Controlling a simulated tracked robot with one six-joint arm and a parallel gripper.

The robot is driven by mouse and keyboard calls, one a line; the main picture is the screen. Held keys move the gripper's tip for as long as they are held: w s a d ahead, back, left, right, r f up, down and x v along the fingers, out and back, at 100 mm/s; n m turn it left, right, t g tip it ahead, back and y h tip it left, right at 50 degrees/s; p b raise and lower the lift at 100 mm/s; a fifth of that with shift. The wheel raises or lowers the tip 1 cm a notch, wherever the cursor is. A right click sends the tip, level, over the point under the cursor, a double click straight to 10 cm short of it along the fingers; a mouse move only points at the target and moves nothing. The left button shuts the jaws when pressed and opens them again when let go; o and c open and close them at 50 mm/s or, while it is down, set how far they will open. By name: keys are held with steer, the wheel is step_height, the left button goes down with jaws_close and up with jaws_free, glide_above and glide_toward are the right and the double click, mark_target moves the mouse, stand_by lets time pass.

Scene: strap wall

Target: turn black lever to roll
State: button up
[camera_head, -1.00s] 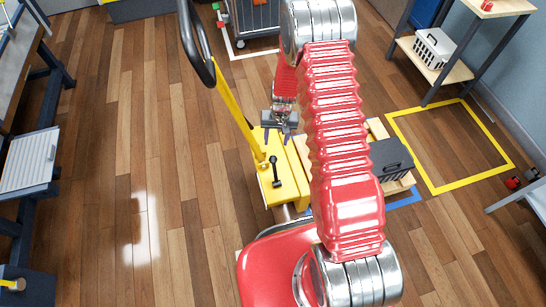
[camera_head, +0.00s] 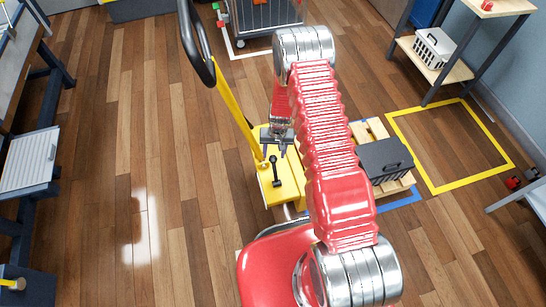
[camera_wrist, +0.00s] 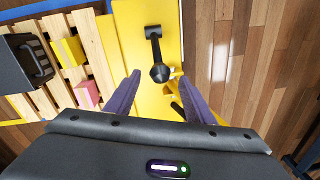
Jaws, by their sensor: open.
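The black lever (camera_head: 275,172) stands on the yellow housing (camera_head: 285,190) of a pallet jack, in front of my red base. In the wrist view the lever (camera_wrist: 155,42) runs from a black bracket to a round knob, which lies ahead of and between my fingertips. My gripper (camera_head: 274,150) hangs just behind the lever in the head view. In the wrist view my gripper (camera_wrist: 160,88) is open, with two purple fingers spread apart and nothing between them. I cannot tell whether a fingertip touches the knob.
The jack's yellow handle bar (camera_head: 237,115) rises to a black loop grip at the left of my gripper. A wooden pallet (camera_head: 365,130) with a dark crate (camera_head: 384,160) lies to the right. Yellow and pink blocks (camera_wrist: 87,94) rest on the pallet. The floor to the left is clear.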

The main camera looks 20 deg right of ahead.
mark_target(273, 157)
steer(key=shift+a+f, duration=0.15)
steer(key=shift+f, duration=1.6)
steer(key=shift+c, duration=0.5)
jaws_close()
